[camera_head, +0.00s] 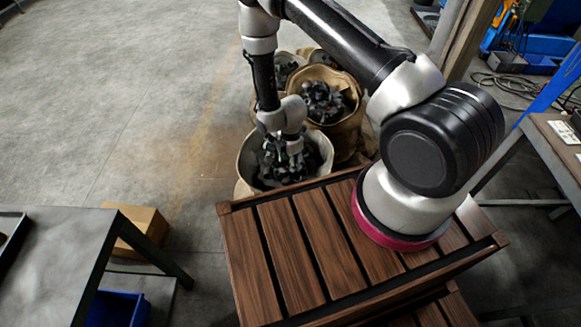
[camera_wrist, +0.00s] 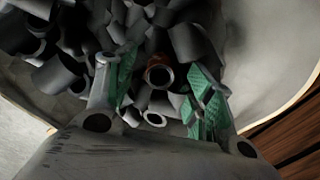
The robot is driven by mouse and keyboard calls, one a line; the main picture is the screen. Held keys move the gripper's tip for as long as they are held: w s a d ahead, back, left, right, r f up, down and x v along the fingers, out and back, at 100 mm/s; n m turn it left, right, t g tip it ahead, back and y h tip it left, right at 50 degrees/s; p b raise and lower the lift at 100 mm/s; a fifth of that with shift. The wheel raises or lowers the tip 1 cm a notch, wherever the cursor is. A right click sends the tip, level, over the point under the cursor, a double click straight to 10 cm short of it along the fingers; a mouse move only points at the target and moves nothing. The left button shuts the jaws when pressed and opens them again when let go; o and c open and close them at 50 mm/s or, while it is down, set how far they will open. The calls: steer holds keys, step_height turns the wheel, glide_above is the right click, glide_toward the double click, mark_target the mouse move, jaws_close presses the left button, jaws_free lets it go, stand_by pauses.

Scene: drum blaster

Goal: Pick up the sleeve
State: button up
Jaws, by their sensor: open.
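Dark grey pipe-like sleeves (camera_wrist: 190,42) lie heaped in a round, light-walled container; the heap (camera_head: 268,165) also shows in the head view. One sleeve with a rusty brown rim (camera_wrist: 158,75) faces up between my fingers in the wrist view. My gripper (camera_wrist: 160,95) is open, with its green-padded fingers on either side of that sleeve. I cannot tell whether the fingers touch it. In the head view my gripper (camera_head: 284,150) points down into the container (camera_head: 325,150), and its fingertips are partly hidden among the dark parts.
Sacks (camera_head: 345,128) of similar dark parts stand just behind the container. A slatted wooden platform (camera_head: 300,250) lies in front, under my arm's base. A grey table (camera_head: 50,250), a cardboard box (camera_head: 145,228) and a blue bin (camera_head: 118,308) are at left. Open floor (camera_head: 110,100) lies at far left.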

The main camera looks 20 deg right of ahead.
step_height(320, 180, down, 2)
steer(key=shift+f, duration=0.1)
steer(key=shift+c, duration=0.4)
jaws_close()
steer(key=shift+r, duration=0.2)
